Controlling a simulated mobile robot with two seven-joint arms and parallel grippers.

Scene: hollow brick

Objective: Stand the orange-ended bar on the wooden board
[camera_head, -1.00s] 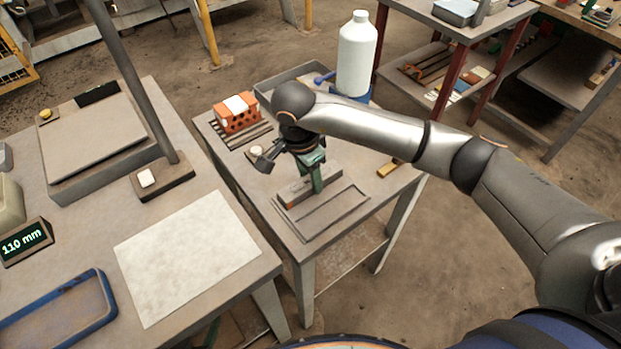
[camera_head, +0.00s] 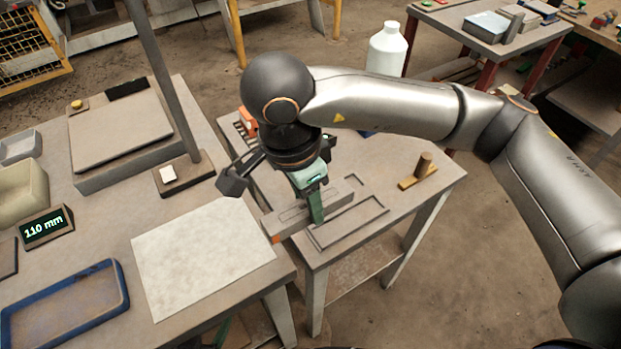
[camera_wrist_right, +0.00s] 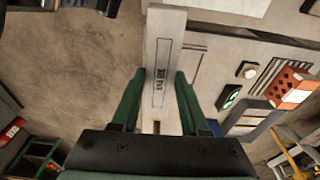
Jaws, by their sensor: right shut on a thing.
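The grey bar (camera_head: 287,221) with an orange end is in my right gripper (camera_head: 315,203). It lies level, apparently raised above the small table, its orange end pointing to the lower left near the table's edge. A brown board (camera_head: 184,174) at the post's foot on the left bench carries a white piece. I cannot tell for sure that this is the task's wooden board. My left gripper is out of view.
A small wooden piece with an upright brown cylinder (camera_head: 424,166) stands on the small table. A white bottle (camera_head: 387,50) stands behind my arm. The left bench holds a pale sheet (camera_head: 203,255), a blue tray (camera_head: 122,290) and a 110 mm display (camera_head: 46,228).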

